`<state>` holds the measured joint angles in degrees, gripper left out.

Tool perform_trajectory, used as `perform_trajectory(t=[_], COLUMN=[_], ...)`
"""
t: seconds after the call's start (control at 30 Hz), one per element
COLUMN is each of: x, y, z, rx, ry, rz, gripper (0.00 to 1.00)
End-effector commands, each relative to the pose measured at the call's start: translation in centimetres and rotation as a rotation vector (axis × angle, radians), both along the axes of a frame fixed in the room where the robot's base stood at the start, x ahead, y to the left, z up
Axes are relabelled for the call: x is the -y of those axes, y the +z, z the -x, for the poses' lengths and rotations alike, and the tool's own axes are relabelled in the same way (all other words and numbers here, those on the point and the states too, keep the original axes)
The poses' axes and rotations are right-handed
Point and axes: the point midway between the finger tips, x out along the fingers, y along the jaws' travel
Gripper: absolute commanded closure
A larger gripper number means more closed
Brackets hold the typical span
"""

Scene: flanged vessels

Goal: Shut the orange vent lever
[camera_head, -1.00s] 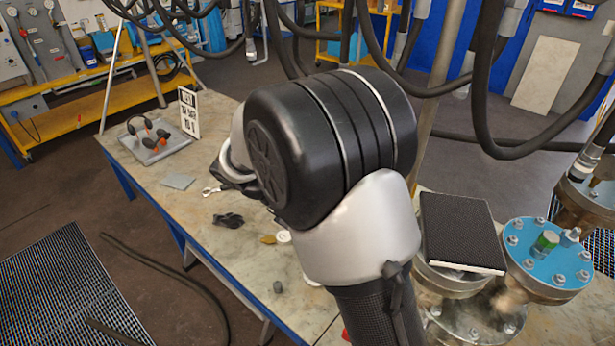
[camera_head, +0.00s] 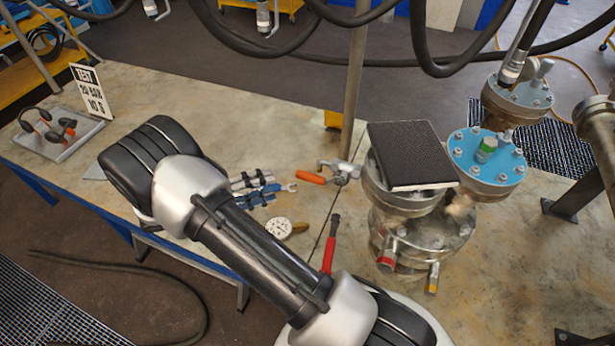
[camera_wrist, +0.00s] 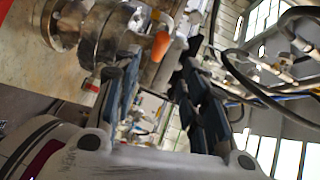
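The orange vent lever (camera_head: 311,177) sticks out to the left from a small metal valve (camera_head: 344,172) beside the vessel in the head view. In the wrist view the lever (camera_wrist: 161,46) shows end-on near the top, beyond the fingertips and roughly between them. My gripper (camera_wrist: 160,64) is open and empty, with its two blue-padded fingers apart. In the head view my gripper (camera_head: 272,184) shows partly behind my arm, pointing right, just left of the lever. I see no contact with the lever.
A dark-topped flanged vessel (camera_head: 400,205) stands right of the valve, with a blue-flanged vessel (camera_head: 487,172) behind it. A red-handled tool (camera_head: 329,250) and a round white dial (camera_head: 278,228) lie on the bench. Black hoses (camera_head: 430,50) hang above. A thin post (camera_head: 354,90) rises behind the valve.

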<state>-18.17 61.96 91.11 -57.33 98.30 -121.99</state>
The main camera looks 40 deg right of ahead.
Motion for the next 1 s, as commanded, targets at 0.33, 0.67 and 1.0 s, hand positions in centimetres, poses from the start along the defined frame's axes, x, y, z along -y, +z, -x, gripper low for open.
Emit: perform_trajectory(t=[0.33, 0.67, 1.0], x=[7.5, 11.5, 11.9], y=[-1.0, -1.4, -1.4], z=[2.1, 3.1, 3.2], rx=[0.000, 0.002, 0.001], ry=[-0.005, -0.001, 0.000], rz=[0.000, 0.000, -0.001], gripper=[0.61, 0.61, 0.61])
